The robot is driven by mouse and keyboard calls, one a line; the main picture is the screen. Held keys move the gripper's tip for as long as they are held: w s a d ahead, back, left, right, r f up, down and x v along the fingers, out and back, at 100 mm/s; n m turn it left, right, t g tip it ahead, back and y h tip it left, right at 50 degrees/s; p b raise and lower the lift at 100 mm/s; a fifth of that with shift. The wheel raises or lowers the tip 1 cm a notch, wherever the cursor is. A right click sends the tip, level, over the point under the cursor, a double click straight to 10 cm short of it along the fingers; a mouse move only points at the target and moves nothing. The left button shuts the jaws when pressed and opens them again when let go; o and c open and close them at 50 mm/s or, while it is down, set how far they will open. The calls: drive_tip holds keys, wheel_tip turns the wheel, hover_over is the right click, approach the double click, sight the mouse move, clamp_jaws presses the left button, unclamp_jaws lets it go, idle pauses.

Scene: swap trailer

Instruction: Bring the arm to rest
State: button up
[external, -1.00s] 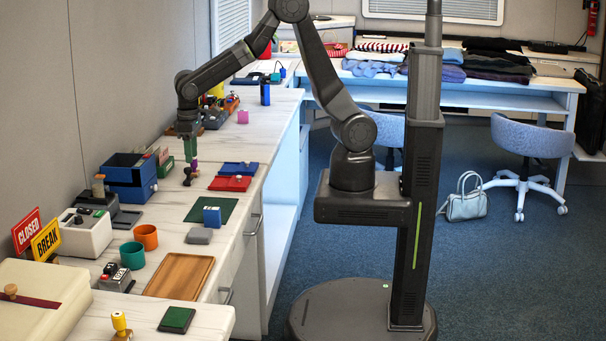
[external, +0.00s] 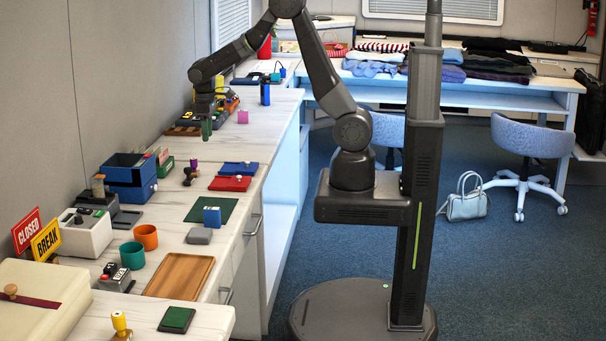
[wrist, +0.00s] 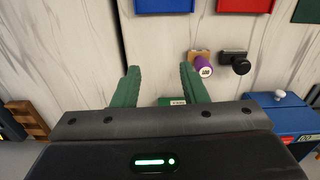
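My gripper (external: 206,128) hangs over the counter toward its far part, fingers pointing down. In the wrist view its two green fingers (wrist: 160,88) are spread apart with nothing between them. A small purple-topped piece (external: 194,166) stands on the counter below and nearer than the gripper. It also shows in the wrist view (wrist: 202,68), ahead of the right finger and apart from it. A black-knobbed piece (external: 188,177) is next to it and also shows in the wrist view (wrist: 239,65). My arm is raised and stretched out over the counter.
A blue drawer box (external: 130,180) stands by the wall. Red (external: 230,184) and blue (external: 238,168) panels lie on the counter. The air above the counter is clear.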

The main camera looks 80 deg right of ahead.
drive_tip(key=s+d, duration=0.3)
drive_tip(key=d, duration=0.5)
drive_tip(key=s+d, duration=0.3)
drive_tip(key=d, duration=0.6)
drive_tip(key=shift+s, duration=0.3)
idle(0.3)
